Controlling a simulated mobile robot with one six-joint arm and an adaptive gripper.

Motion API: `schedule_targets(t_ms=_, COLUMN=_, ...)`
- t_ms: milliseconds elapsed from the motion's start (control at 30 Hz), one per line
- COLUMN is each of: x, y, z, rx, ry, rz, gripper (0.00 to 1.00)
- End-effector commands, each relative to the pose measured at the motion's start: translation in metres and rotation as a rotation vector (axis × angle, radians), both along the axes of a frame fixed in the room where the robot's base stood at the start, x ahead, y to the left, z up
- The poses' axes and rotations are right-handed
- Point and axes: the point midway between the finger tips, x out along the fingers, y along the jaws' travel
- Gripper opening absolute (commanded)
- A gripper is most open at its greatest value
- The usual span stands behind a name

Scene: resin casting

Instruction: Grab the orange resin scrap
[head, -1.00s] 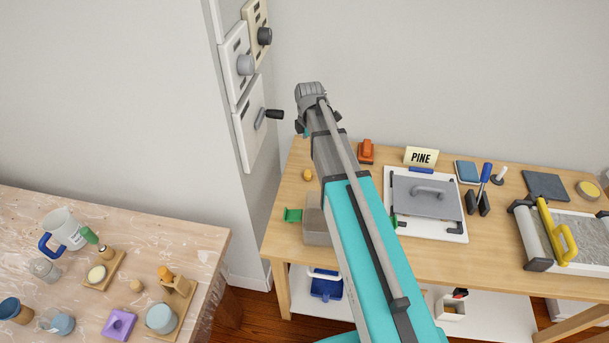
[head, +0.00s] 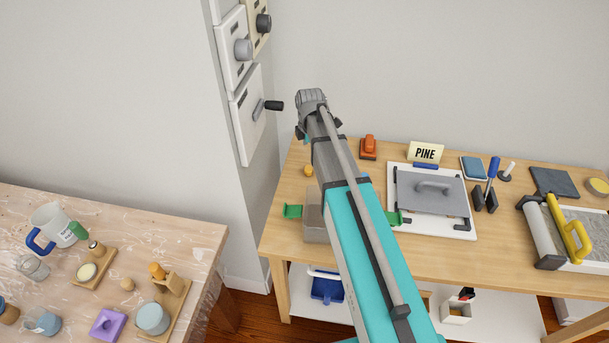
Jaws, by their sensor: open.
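A small orange-yellow lump (head: 309,171), which looks like the orange resin scrap, lies on the wooden table at the back left, just left of my arm. My arm reaches up across the table, and its grey far end stands near the table's back left corner. I cannot make out my gripper's fingers; the arm seems to hide them. So I cannot tell how far the gripper is from the scrap.
A wall panel crank (head: 272,105) juts out left.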

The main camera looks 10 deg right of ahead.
Motion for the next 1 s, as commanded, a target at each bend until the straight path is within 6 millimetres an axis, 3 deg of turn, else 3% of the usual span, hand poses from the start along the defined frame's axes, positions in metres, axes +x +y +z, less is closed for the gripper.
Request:
schedule_targets(t_ms=400, x=0.0, y=0.0, z=-0.031, rx=0.0, ry=0.0, rz=-0.001, gripper=0.97)
schedule_targets(t_ms=1000, x=0.0, y=-0.001, z=-0.035, rx=0.0, ry=0.0, rz=-0.002, gripper=0.97)
